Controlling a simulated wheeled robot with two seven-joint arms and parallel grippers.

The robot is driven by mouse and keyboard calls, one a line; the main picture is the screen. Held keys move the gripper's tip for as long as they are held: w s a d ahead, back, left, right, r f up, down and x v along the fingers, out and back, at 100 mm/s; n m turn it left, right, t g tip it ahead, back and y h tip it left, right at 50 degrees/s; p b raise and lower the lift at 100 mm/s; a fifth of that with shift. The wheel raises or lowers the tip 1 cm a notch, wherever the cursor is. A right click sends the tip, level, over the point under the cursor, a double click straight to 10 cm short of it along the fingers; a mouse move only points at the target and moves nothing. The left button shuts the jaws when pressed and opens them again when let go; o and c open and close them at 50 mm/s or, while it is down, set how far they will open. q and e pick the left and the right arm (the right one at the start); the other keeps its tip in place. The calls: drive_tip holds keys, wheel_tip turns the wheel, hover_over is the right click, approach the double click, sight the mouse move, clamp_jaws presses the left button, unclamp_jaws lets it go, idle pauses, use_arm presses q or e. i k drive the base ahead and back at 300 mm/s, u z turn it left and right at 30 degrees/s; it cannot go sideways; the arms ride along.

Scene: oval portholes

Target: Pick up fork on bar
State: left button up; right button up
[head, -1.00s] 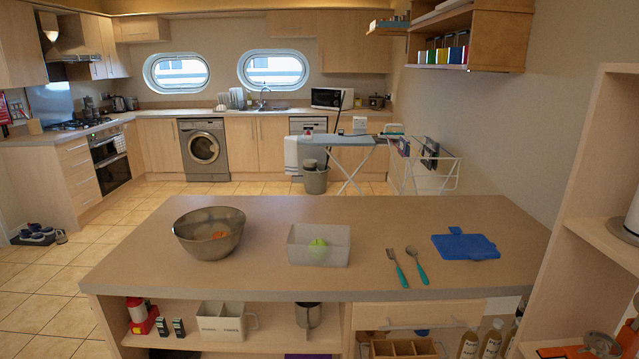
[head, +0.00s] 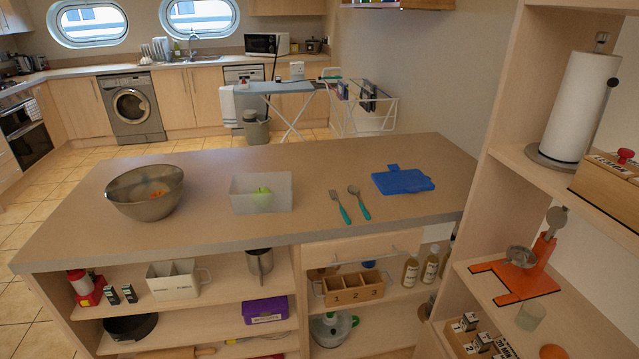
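The fork (head: 340,206) lies on the bar (head: 290,222), tines away from me and its teal handle toward the front edge. A spoon (head: 360,203) with a teal handle lies just to its right, apart from it. Neither of my grippers shows in the head view.
On the bar are a grey bowl (head: 145,205), a translucent box (head: 240,204) with a green item inside, and a blue cutting board (head: 402,181). A shelf unit (head: 497,165) with a paper towel roll (head: 580,108) stands close on the right. The bar top around the fork is clear.

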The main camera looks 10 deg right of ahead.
sight(346, 220)
drive_tip(key=z, duration=0.2)
drive_tip(key=k, duration=0.3)
drive_tip(key=u, duration=0.75)
drive_tip(key=i, duration=1.2)
drive_tip(key=z, duration=0.4)
